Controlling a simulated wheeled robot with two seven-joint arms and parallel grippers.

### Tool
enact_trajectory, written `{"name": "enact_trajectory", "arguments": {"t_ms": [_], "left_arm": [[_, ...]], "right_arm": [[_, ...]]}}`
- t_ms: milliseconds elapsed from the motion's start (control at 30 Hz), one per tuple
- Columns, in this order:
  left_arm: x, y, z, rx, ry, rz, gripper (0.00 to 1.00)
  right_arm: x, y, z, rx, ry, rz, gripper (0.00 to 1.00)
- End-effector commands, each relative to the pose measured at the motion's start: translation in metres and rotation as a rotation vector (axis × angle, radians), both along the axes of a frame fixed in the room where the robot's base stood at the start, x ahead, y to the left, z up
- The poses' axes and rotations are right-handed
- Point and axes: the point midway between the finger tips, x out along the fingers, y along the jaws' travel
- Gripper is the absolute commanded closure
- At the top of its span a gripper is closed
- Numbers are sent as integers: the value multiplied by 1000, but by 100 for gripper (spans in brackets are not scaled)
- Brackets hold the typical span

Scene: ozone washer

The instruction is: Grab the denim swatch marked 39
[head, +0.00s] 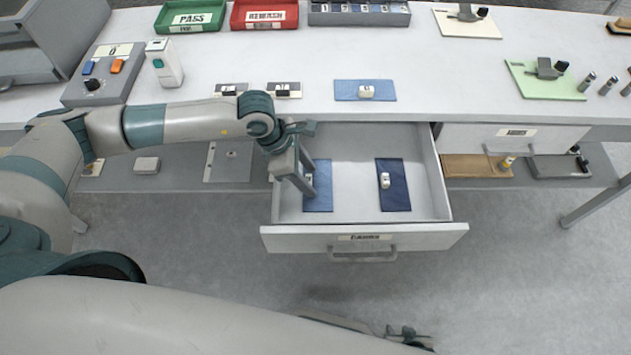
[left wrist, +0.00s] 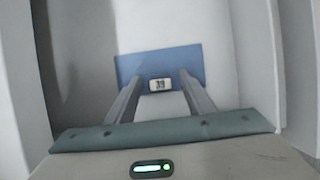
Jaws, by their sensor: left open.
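The denim swatch marked 39 (head: 319,198) is mid-blue and lies flat in the open drawer, toward its left side. In the left wrist view the swatch (left wrist: 185,58) carries a white tag reading 39 (left wrist: 160,85). My left gripper (head: 308,188) is open and empty, reaching down into the drawer over the swatch. In the left wrist view its fingers stand either side of the tag, and I cannot tell whether they touch the cloth. What seems to be my right gripper (head: 405,335) is low in the head view, its jaws unclear.
The drawer's left wall is close to my gripper. Another blue swatch (head: 345,89) lies on the table (head: 430,75) above, with green and red trays behind.

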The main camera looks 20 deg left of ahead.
Motion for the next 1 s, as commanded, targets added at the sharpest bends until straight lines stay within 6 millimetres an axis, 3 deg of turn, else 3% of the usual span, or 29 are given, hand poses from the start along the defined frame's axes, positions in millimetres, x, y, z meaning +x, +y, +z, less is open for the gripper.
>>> {"name": "enact_trajectory", "arguments": {"t_ms": [67, 233, 667, 1000], "left_arm": [[0, 0, 0, 0, 0, 0, 56], [0, 0, 0, 0, 0, 0, 96], [1, 0, 7, -1, -2, -1, 96], [1, 0, 53, -1, -4, -2, 96]], "right_arm": [[0, 0, 0, 0, 1, 0, 69], [0, 0, 0, 0, 1, 0, 69], [-1, 0, -2, -2, 8, 0, 69], [-4, -5, -5, -12, 45, -3, 69]]}}
